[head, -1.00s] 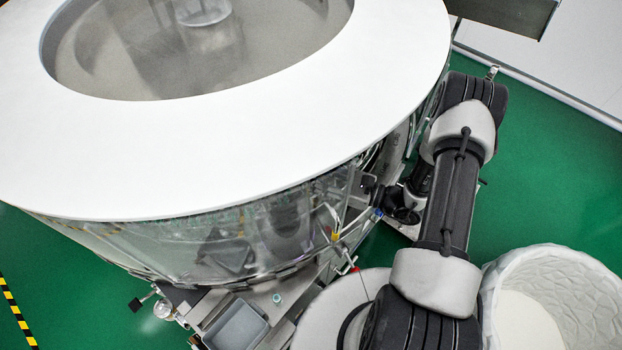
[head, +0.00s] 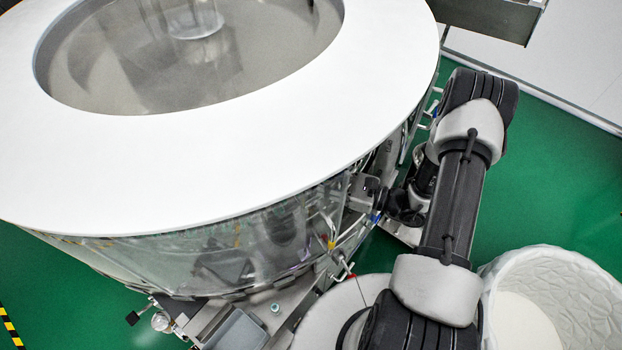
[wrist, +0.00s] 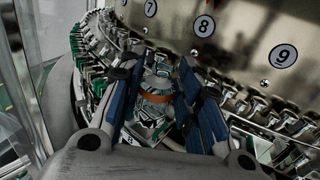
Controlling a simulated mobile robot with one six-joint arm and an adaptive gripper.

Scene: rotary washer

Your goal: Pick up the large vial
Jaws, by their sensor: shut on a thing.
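In the wrist view my gripper (wrist: 158,78) has its two blue-padded fingers on either side of a clear glass vial (wrist: 156,98) with an orange band around it. It is shut on this vial. The vial stands out above the ring of metal holders; its lower end is partly hidden, so I cannot tell whether it is clear of its holder.
The rotary washer has a broad white top ring (head: 250,150) and clear side walls. Several metal holders (wrist: 275,120) crowd both sides of my gripper, below a metal drum with number plates 7, 8 (wrist: 204,26) and 9. A white textured bin (head: 575,275) stands at the lower right.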

